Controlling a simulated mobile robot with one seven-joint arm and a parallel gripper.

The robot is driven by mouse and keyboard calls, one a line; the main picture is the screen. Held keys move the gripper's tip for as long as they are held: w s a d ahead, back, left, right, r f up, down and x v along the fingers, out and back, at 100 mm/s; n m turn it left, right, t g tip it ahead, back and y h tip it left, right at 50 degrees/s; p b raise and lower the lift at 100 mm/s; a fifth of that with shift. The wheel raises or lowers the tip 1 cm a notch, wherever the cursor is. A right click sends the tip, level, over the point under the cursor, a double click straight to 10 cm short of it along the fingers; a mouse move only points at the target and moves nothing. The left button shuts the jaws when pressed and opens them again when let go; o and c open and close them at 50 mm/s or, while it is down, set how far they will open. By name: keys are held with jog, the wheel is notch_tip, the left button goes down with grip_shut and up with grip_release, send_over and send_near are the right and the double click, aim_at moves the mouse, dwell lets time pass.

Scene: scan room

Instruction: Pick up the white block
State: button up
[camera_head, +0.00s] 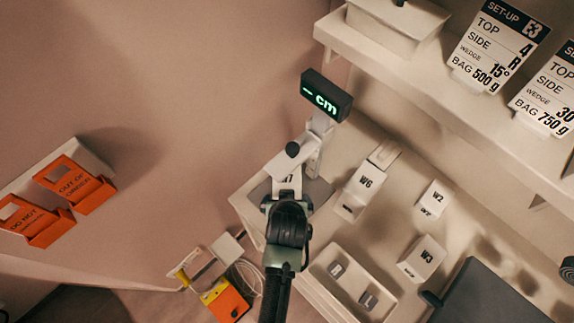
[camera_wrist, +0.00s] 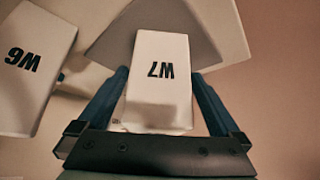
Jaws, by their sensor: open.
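A white block marked W7 (camera_wrist: 158,95) is between the two fingers of my open gripper (camera_wrist: 160,78) in the wrist view. One finger is on each side of it; I cannot tell whether they touch it. In the head view my gripper (camera_head: 284,200) and arm cover most of W7, and part of its label (camera_head: 288,179) shows. Other white blocks are W6 (camera_head: 361,188), W2 (camera_head: 435,198) and W3 (camera_head: 423,258). W6 also stands close beside my gripper in the wrist view (camera_wrist: 32,75).
The display's white post (camera_head: 313,145) rises beside the plate. A pale tray (camera_head: 318,267) holds two small grey pieces. A shelf (camera_head: 420,75) with labelled cards overhangs the right. A dark panel (camera_head: 490,295) lies lower right. Orange holders (camera_head: 75,185) hang at left.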

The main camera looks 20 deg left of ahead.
jog(key=shift+w+a, duration=0.35)
jog(key=shift+w, duration=0.45)
jog(key=shift+w+a+f, duration=0.15)
jog(key=shift+w+f, duration=0.2)
jog(key=shift+f, duration=0.2)
grip_shut()
jog(key=shift+w+r, duration=0.1)
jog(key=shift+r, duration=0.05)
